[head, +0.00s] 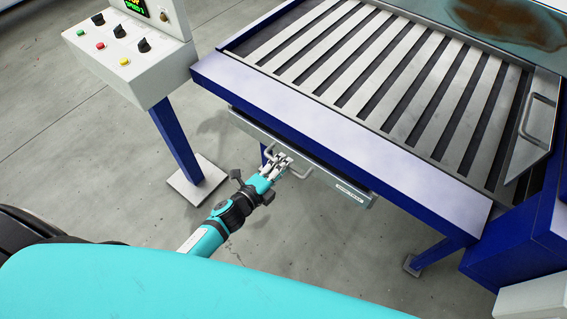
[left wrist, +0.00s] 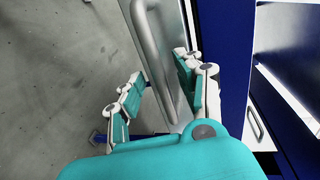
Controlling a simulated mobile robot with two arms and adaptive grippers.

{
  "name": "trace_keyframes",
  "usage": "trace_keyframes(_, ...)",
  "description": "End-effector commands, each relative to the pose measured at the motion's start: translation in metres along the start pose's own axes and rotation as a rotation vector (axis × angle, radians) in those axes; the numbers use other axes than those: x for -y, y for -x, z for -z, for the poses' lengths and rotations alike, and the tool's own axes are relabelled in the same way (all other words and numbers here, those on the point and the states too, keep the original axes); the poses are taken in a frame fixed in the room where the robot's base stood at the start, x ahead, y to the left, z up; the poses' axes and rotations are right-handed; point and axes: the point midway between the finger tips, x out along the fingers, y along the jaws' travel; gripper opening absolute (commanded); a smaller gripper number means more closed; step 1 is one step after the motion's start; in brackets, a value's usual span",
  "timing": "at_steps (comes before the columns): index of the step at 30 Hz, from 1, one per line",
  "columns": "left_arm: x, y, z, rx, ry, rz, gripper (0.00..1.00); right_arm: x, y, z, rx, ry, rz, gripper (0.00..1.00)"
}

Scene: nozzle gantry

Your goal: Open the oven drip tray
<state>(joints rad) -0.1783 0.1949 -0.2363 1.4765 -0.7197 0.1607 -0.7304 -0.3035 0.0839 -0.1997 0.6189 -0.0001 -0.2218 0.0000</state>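The oven drip tray (head: 330,178) shows as a long grey front panel with a small label, close under the blue frame edge. Its metal bar handle (head: 298,174) stands out from the panel, and it also shows in the left wrist view (left wrist: 156,50). My left gripper (head: 284,161) is at the handle, its fingers partly covering the bar in the head view. In the left wrist view my left gripper (left wrist: 160,70) has its fingers apart, one on each side of the bar, with visible gaps. My right gripper is not in view.
A slatted oven conveyor (head: 390,75) lies above the tray, with a blue front beam (head: 340,130). A control box (head: 130,55) with knobs and buttons stands at the left on a blue post (head: 175,140). The grey floor (head: 100,190) in front is mostly clear.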

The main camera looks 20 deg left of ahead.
Motion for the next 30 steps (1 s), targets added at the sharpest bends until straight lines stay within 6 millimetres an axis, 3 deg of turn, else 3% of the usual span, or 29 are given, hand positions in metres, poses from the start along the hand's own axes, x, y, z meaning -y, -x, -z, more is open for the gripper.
trace_keyframes(4, 0.0006, -0.0099, 0.0003, -0.001, 0.0, 0.001, 0.36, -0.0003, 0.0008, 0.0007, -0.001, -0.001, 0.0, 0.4)
trace_keyframes(12, 0.0003, -0.0112, 0.0003, -0.001, 0.001, 0.001, 0.36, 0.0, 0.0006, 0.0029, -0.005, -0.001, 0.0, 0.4)
trace_keyframes(21, 0.0002, -0.0109, 0.0001, 0.0, 0.001, 0.0, 0.0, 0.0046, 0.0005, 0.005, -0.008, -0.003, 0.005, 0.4)
trace_keyframes(30, 0.0, -0.0107, -0.0001, 0.0, 0.001, 0.0, 0.0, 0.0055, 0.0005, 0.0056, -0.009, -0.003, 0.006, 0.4)
